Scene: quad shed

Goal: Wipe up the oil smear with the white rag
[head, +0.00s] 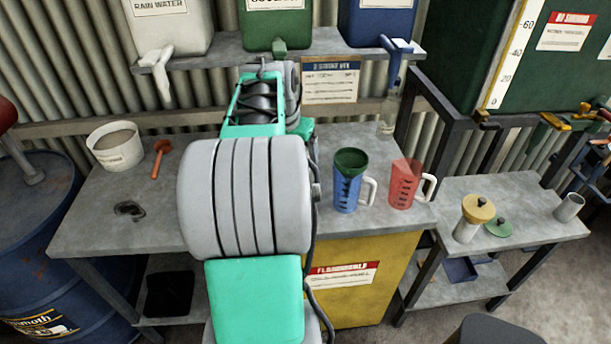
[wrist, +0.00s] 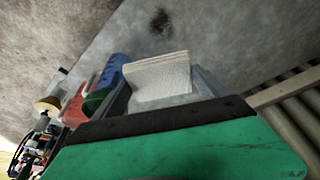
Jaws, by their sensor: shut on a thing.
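The white rag (wrist: 158,72) is a folded, ribbed cloth in the wrist view. My gripper (wrist: 163,98) is shut on it, with the rag sticking out past the grey fingers. The oil smear (wrist: 161,21) is a dark, blotchy patch on the grey bench top, at the top of the wrist view. The rag appears apart from the smear; the height of the gap is hard to tell. In the head view my arm covers the middle of the bench. My fingertips, the rag and the smear cannot be made out there.
On the bench (head: 85,215), a blue jug (head: 346,195) with a green funnel (head: 351,160) and a red jug (head: 404,188) stand right of my arm. A white bucket (head: 117,150), an orange tool (head: 160,155) and a dark ring-shaped thing (head: 130,210) are left. A shelf with containers overhangs the back.

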